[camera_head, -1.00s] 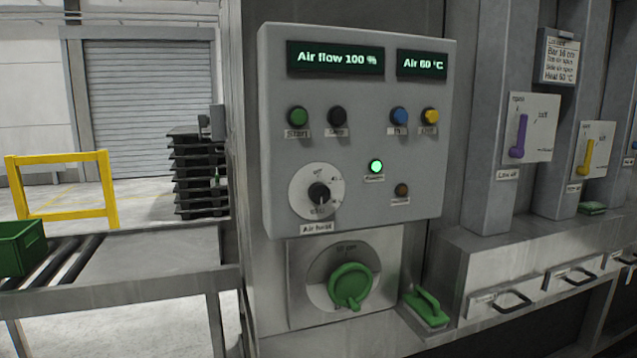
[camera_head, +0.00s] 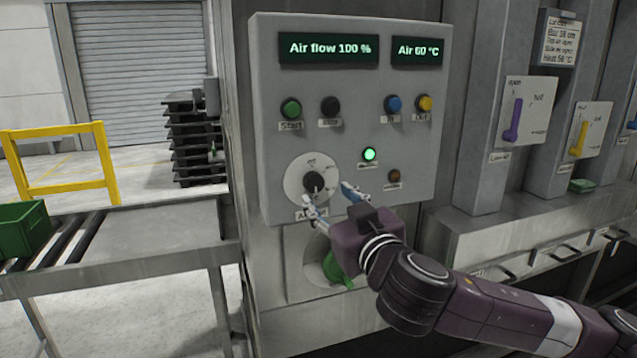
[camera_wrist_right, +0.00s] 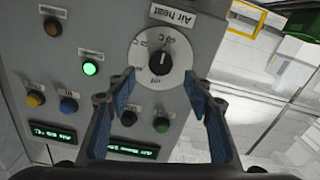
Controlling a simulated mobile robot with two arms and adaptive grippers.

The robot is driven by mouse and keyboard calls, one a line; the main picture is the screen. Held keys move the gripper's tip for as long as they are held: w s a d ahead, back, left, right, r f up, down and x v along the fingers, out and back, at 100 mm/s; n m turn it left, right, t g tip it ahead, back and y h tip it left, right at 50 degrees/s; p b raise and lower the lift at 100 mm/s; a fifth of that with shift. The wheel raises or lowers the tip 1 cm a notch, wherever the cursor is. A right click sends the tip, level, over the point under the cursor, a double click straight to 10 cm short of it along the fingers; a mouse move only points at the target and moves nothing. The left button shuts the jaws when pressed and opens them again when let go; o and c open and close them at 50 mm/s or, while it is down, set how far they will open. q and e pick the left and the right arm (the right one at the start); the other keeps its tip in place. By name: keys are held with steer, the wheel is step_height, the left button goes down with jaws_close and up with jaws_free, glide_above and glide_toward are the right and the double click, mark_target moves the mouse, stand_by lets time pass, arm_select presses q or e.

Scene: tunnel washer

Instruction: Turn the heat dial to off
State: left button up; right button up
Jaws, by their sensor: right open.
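The heat dial (camera_head: 314,183) is a black knob on a round white plate, low on the left of the grey control panel. In the right wrist view the dial (camera_wrist_right: 162,61) shows just beyond the fingertips, with an "Air heat" label by it. My right gripper (camera_head: 331,198) is open in front of the panel, just below and right of the knob. Its blue-padded fingers (camera_wrist_right: 162,78) are spread, with nothing between them, and I cannot tell that they touch the dial. It partly covers the label. My left gripper is not in view.
Green, black, blue and yellow buttons (camera_head: 424,103) and a lit green lamp (camera_head: 369,154) are on the panel. Below, my arm partly hides a green rotary handle (camera_head: 334,270). Purple (camera_head: 513,121) and yellow levers stand right. A roller conveyor (camera_head: 130,245) is left.

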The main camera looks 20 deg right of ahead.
mark_target(315, 185)
steer(key=w+p, duration=0.1)
steer(key=w, duration=0.1)
steer(key=w+p, duration=0.1)
steer(key=w, duration=0.2)
steer(key=shift+a+r, duration=0.15)
steer(key=shift+w+f, duration=0.2)
steer(key=shift+w, duration=0.5)
steer(key=c, duration=1.2)
steer(key=shift+o, duration=0.2)
